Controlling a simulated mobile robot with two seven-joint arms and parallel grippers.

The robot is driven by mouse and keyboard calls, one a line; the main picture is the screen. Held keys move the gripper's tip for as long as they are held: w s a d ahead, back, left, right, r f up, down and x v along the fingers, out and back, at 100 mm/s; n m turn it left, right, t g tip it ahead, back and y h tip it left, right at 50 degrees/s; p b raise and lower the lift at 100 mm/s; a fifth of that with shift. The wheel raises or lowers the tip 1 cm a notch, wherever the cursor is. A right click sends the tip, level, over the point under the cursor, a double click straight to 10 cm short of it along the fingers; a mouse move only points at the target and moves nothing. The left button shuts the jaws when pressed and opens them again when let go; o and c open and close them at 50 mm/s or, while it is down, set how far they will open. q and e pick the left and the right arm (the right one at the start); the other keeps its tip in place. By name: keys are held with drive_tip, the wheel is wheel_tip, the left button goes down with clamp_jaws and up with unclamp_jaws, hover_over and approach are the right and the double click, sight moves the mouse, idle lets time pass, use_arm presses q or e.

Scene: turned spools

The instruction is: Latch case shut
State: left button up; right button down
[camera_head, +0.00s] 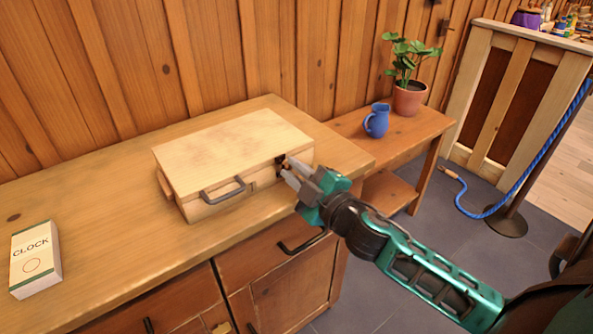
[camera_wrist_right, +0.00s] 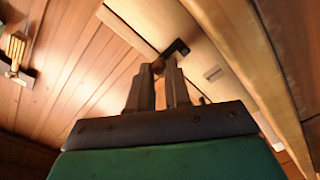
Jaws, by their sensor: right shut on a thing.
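The wooden case (camera_head: 225,155) lies on the cabinet top with its lid down. A dark handle (camera_head: 222,190) is on its front face, and a small latch plate (camera_head: 253,185) is right of the handle. My right gripper (camera_head: 286,170) is at the right part of the case front, its fingers shut on a small dark latch piece. In the right wrist view, the fingertips of my right gripper (camera_wrist_right: 166,70) meet around this dark latch (camera_wrist_right: 178,48) beside the pale case wall (camera_wrist_right: 205,62). The fingers partly hide the latch. My left gripper is not in view.
A white clock box (camera_head: 35,262) stands at the left on the cabinet top (camera_head: 120,245). A blue jug (camera_head: 377,121) and a potted plant (camera_head: 408,97) stand on a side table to the right. The cabinet top between box and case is clear.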

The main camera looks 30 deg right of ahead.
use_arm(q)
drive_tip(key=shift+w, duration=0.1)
use_arm(e)
drive_tip(key=c, duration=1.1)
unclamp_jaws()
drive_tip(key=shift+o, duration=0.2)
use_arm(q)
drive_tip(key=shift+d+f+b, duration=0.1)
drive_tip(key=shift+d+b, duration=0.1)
drive_tip(key=shift+b, duration=0.2)
use_arm(e)
drive_tip(key=s+d, duration=0.1)
drive_tip(key=s, duration=1.2)
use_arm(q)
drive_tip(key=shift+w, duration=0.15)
use_arm(e)
drive_tip(key=shift+w, duration=0.1)
